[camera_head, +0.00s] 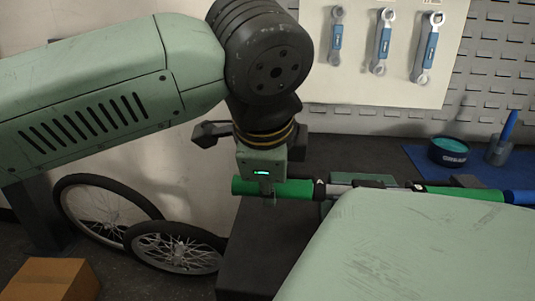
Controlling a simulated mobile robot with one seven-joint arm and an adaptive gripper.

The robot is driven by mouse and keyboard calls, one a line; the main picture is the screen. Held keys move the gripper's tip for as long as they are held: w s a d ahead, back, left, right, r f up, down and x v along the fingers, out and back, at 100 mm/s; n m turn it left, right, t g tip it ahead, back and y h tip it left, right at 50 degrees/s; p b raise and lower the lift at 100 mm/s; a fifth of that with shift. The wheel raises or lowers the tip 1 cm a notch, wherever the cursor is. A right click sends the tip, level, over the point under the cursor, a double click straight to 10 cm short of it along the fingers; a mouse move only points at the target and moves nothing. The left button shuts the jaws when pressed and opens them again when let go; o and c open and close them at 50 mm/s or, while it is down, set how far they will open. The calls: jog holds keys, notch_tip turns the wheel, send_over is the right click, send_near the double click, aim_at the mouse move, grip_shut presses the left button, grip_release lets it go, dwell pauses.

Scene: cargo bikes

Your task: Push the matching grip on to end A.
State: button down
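My gripper (265,188) is shut on a green grip (295,189), a short tube lying level. Its fingers cross the grip near the middle. The grip's right end meets, or nearly meets, a black piece with a small white mark (319,189) on the left end of a silver bar (340,190). I cannot tell whether any of the bar is inside the grip. Farther right, in line with the bar, are a green length (465,193) and a blue piece (522,197). My own pale green body hides part of the bar's lower side.
A dark bench (262,245) lies below the grip. A blue mat (425,157) holds a round tin (448,151) and a grey pot (498,151) with a blue handle. Spoked wheels (178,247) and a cardboard box (50,279) are at left. Wrenches (383,42) hang behind.

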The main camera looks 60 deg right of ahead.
jog(key=shift+s, duration=0.2)
jog(key=c, duration=1.2)
grip_release()
jog(key=shift+w, duration=0.1)
jog(key=shift+c, duration=0.2)
jog(key=v, duration=1.2)
